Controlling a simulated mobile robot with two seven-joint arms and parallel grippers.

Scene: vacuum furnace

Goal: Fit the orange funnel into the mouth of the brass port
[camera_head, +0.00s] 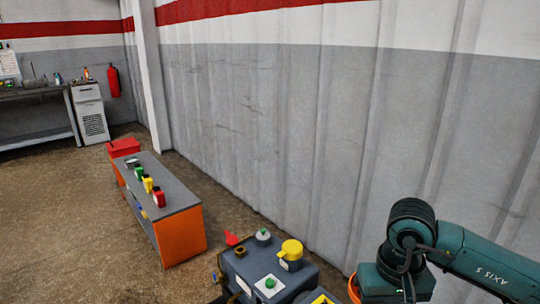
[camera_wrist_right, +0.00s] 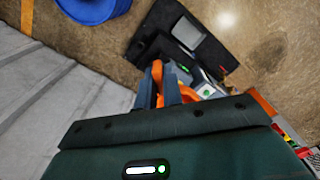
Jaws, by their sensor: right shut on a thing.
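The orange funnel (camera_head: 354,288) shows partly at the lower edge of the head view, beside my right wrist. In the right wrist view, my right gripper (camera_wrist_right: 161,88) is shut on the orange funnel (camera_wrist_right: 157,72), which is mostly hidden by the fingers. My left gripper is in neither view.
The machine carries a yellow cap (camera_head: 291,249), a grey knob (camera_head: 263,236) and a green button (camera_head: 270,283). An orange-sided bench (camera_head: 180,237) with coloured containers stands behind left. The wall runs close behind. A blue drum (camera_wrist_right: 95,6) shows in the wrist view.

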